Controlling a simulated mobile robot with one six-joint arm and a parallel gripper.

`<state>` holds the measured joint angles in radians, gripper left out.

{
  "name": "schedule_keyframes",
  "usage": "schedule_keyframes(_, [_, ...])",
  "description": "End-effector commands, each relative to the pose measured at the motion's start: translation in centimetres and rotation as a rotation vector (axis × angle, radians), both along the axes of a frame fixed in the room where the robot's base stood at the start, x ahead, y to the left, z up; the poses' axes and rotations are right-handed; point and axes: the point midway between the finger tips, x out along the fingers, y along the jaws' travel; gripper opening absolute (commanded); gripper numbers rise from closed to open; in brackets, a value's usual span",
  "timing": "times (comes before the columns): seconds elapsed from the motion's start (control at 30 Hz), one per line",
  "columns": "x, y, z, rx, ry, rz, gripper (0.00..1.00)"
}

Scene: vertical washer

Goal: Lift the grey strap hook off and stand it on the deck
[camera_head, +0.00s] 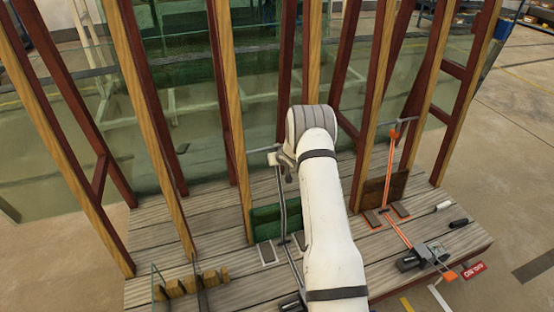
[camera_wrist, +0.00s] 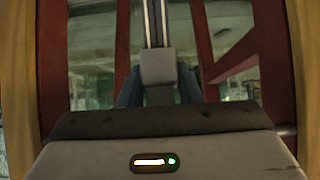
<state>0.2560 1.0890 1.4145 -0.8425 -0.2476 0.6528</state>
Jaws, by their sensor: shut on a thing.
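The grey strap hook (camera_wrist: 158,66) is a blocky grey piece in the wrist view, with a pale strap running up from it. My gripper (camera_wrist: 159,88) has its two dark fingers on either side of this block and is shut on it. In the head view the grey strap (camera_head: 281,200) runs down from the hook's top (camera_head: 272,159) towards the deck (camera_head: 205,225). My white arm covers much of the gripper and part of the strap there. Whether the hook still touches the frame is hidden.
Wooden and dark red uprights (camera_head: 237,120) with glass panes stand along the deck. An orange strap (camera_head: 390,170) hangs to the right of my arm. A black handle (camera_head: 459,223) and a red sign (camera_head: 473,270) lie near the right edge.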

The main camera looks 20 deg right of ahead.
Motion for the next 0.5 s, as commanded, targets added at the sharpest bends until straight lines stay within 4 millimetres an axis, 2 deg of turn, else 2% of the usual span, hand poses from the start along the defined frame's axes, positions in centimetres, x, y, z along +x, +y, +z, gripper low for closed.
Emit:
schedule_keyframes(0.03, [0.01,0.01,0.01,0.000,0.000,0.000,0.18])
schedule_keyframes(0.2, [0.01,0.03,0.01,0.000,0.000,0.000,0.04])
schedule_keyframes(0.5, [0.04,0.04,0.70,-0.001,-0.001,0.001,0.03])
